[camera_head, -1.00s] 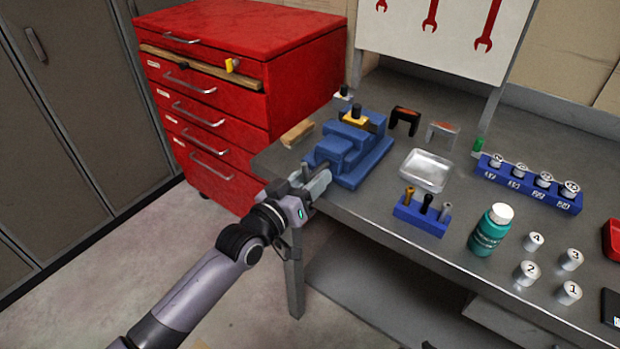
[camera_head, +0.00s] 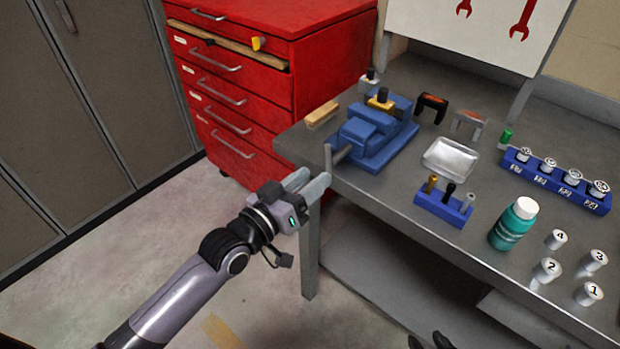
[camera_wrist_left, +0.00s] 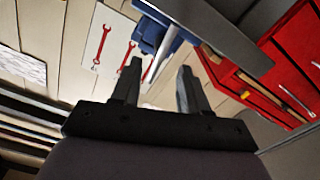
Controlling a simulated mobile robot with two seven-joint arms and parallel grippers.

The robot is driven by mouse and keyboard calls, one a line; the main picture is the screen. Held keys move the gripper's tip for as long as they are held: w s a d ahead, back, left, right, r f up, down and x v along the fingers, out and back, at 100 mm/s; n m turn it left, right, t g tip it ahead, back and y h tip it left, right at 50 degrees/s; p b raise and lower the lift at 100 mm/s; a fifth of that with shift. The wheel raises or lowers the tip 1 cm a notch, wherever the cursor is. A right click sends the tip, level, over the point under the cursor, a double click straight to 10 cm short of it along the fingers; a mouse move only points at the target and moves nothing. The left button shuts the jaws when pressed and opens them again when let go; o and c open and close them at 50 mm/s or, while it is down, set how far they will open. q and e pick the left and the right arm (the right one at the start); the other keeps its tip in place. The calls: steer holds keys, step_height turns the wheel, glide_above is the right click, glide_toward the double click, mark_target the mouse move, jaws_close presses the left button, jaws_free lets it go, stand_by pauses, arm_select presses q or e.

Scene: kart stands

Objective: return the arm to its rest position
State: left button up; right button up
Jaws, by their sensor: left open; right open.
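My left gripper (camera_head: 309,183) is open and empty, in front of the bench's left front corner. Its two fingers also show apart in the left wrist view (camera_wrist_left: 158,85). A blue vise (camera_head: 375,135) stands on that corner of the bench, with its grey handle (camera_head: 329,158) upright at the front. The fingertips are close to the handle but appear apart from it. In the wrist view the vise (camera_wrist_left: 155,38) and a grey bar lie beyond the fingers. The dark fingertips of my right gripper (camera_head: 429,342) just show at the bottom edge, spread apart; the rest is out of view.
The grey bench (camera_head: 400,195) holds a metal tray (camera_head: 450,157), a blue tool holder (camera_head: 443,205), a green bottle (camera_head: 512,224) and several numbered cylinders. A red drawer cabinet (camera_head: 300,75) stands behind the gripper. Open floor (camera_head: 130,265) lies left of the bench.

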arm_select(q)
steer(key=s+a+f+g+y, duration=0.2)
steer(key=s+a+f+y, duration=0.2)
steer(key=s+a+f, duration=0.4)
steer(key=s+a+f+g+y, duration=0.2)
steer(key=s+a+f+y, duration=0.2)
steer(key=s+a+f, duration=0.4)
steer(key=s+f, duration=0.4)
steer(key=s, duration=0.1)
steer(key=shift+n, duration=0.4)
